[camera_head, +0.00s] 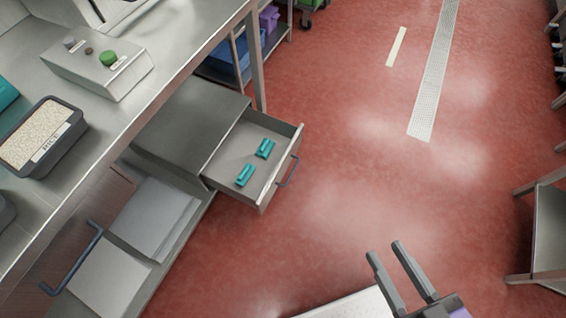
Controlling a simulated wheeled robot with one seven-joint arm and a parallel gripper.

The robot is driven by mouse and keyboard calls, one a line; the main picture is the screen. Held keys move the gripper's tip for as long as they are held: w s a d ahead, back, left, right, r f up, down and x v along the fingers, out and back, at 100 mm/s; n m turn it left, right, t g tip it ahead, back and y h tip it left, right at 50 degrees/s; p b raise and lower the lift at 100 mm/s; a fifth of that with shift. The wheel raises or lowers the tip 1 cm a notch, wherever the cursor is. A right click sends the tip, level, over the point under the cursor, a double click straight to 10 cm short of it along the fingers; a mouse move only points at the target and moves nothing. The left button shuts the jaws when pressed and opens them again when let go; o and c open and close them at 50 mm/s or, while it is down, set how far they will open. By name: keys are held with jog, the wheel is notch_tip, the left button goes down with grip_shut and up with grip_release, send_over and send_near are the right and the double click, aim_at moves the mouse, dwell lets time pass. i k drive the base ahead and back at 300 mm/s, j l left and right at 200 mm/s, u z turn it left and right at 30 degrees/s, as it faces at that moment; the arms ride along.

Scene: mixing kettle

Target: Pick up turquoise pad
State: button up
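Two small turquoise pieces lie in an open metal drawer (226,178) under the steel bench. One turquoise pad (265,148) is toward the back right of the drawer. The other turquoise pad (244,175) is nearer and to the left. Both look like small ridged blocks, lying apart from each other. My gripper (384,249) is at the lower right, with its two dark fingers spread and nothing between them. It is over the red floor, well to the right of and below the drawer in the picture.
The drawer's blue-grey handle (289,171) sticks out on its right side. The steel bench (172,52) carries a box with a green button (108,58) and a dark tub of pale grains (42,133). A metal stand (548,235) is at right. Red floor between is clear.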

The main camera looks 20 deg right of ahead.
aim_at(266, 147)
jog(key=i+u, duration=0.1)
jog(key=u, duration=0.5)
jog(key=i+l+u, duration=0.4)
jog(key=l, duration=0.2)
jog(key=l+u, duration=0.15)
jog(key=l, duration=0.15)
jog(key=i+l+u, duration=0.2)
jog(key=l, duration=0.15)
jog(key=i+l, duration=0.1)
jog(key=l, duration=0.3)
jog(key=i+l, duration=0.1)
jog(key=l, duration=0.3)
jog(key=i+l+u, duration=0.1)
jog(key=l, duration=0.3)
